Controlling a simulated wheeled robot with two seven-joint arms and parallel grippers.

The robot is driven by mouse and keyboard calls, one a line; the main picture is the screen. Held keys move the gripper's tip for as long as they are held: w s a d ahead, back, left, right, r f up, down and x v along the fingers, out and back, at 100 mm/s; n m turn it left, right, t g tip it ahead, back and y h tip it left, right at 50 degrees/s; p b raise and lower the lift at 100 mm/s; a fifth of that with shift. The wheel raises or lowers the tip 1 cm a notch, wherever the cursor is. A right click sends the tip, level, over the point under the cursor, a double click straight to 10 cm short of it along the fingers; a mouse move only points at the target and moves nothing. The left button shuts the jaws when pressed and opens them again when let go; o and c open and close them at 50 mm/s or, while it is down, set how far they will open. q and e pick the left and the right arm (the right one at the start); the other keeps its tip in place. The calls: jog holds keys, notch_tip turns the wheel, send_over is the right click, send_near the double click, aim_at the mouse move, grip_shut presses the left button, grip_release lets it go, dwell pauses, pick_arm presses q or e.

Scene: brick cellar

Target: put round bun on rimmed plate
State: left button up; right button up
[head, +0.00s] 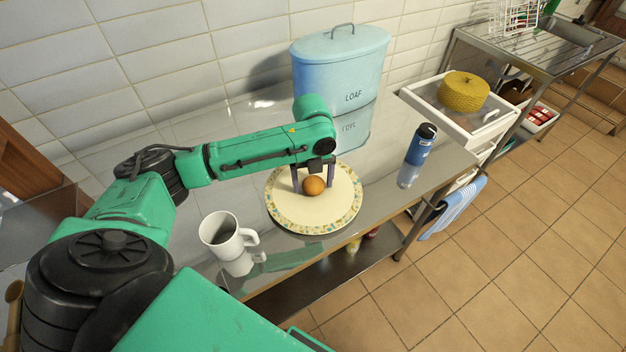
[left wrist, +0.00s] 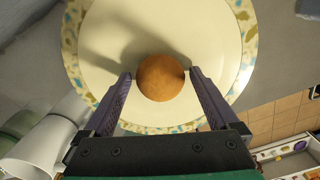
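The round bun (head: 313,186) is small and orange-brown. It appears to rest on the cream rimmed plate (head: 290,214), inside its speckled rim and a little off the middle. My left gripper (head: 313,183) reaches down over the plate with one finger on each side of the bun. In the left wrist view the bun (left wrist: 161,78) sits between the two fingertips (left wrist: 159,77), with narrow gaps beside it, so the gripper is open. The plate (left wrist: 110,35) fills much of that view. My right gripper is not in view.
A white mug (head: 220,238) stands left of the plate. A blue bottle (head: 415,155) stands to the right, near the edge of the steel table (head: 385,205). A blue loaf bin (head: 338,75) stands behind.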

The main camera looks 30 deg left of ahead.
aim_at(313, 181)
pick_arm(q)
jog(key=shift+r, duration=0.15)
notch_tip(313, 181, up, 12)
jog(key=b, duration=0.1)
dwell(0.3)
jog(key=shift+s, duration=0.1)
